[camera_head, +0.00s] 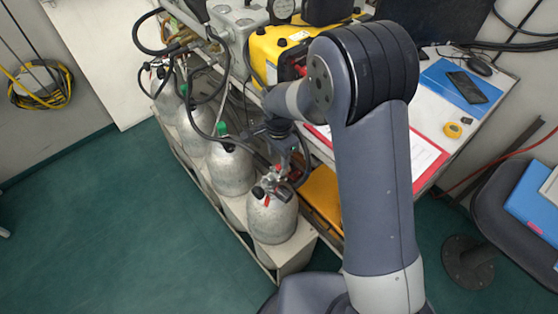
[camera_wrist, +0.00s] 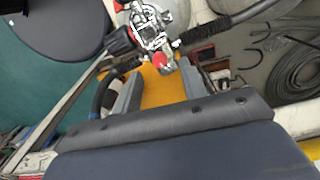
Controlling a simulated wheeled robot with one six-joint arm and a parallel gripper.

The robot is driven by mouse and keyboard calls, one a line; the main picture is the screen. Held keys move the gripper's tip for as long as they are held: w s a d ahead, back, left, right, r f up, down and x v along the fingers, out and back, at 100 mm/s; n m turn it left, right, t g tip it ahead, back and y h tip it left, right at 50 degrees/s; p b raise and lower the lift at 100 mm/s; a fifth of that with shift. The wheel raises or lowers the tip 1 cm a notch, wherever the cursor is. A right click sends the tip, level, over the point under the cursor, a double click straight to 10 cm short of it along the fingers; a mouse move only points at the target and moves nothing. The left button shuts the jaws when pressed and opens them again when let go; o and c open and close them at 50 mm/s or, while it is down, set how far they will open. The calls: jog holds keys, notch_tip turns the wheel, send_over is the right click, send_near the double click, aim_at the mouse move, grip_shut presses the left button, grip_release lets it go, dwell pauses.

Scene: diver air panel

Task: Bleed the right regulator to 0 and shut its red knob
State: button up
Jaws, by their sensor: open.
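The right regulator (camera_head: 272,182) is a chrome fitting with red parts on top of the nearest grey cylinder (camera_head: 272,218). In the wrist view the regulator (camera_wrist: 150,30) shows at the top, with a red knob (camera_wrist: 163,62) on its lower end and a black round knob (camera_wrist: 118,42) on its left. Another red part (camera_wrist: 121,5) is at the upper edge. My gripper (camera_head: 291,150) is just above and behind the regulator in the head view, partly hidden by my arm. In the wrist view its two grey fingers (camera_wrist: 158,90) are apart and empty, short of the red knob. No gauge reading is legible.
More grey cylinders (camera_head: 231,168) with hoses and green caps stand in a row to the left. A yellow case (camera_head: 275,50) and a red-edged paper sheet (camera_head: 427,155) lie on the bench. An orange case (camera_head: 322,193) sits below. Green floor at left is clear.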

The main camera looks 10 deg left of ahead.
aim_at(279, 166)
jog(key=shift+f, duration=1.85)
jog(key=shift+c, duration=0.5)
grip_shut()
